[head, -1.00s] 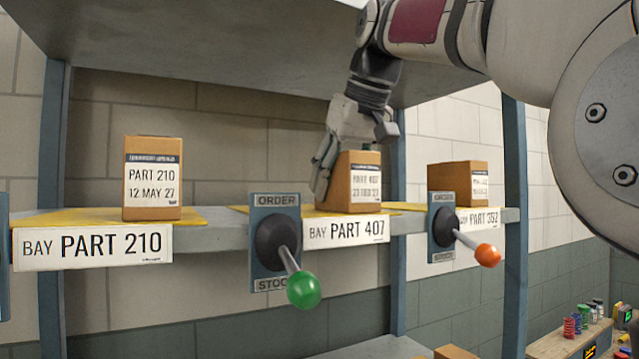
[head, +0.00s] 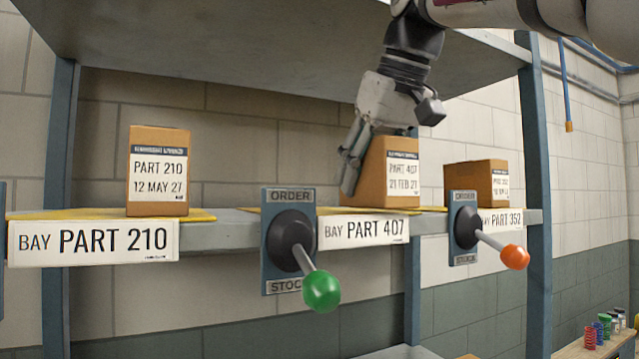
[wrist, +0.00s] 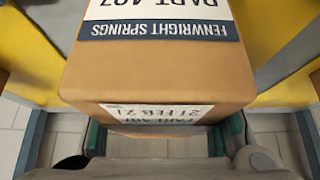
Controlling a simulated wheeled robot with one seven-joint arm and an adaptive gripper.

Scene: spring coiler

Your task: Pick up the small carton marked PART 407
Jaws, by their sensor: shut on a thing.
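The small carton marked PART 407 (head: 377,185) is brown with a white label, upright at the PART 407 bay on the shelf. I see no clear gap under it. My gripper (head: 353,168) reaches down to it from above and is shut on it. One finger shows along the carton's left side; the other is hidden in the head view. In the wrist view the carton (wrist: 160,75) fills the middle, its label upside down, with green finger pads (wrist: 165,133) at both sides of its near end.
A PART 210 carton (head: 158,150) stands to the left and another carton (head: 470,183) at the PART 352 bay to the right. Levers with a green knob (head: 321,291) and an orange knob (head: 514,257) jut out in front. An upper shelf (head: 230,45) hangs above.

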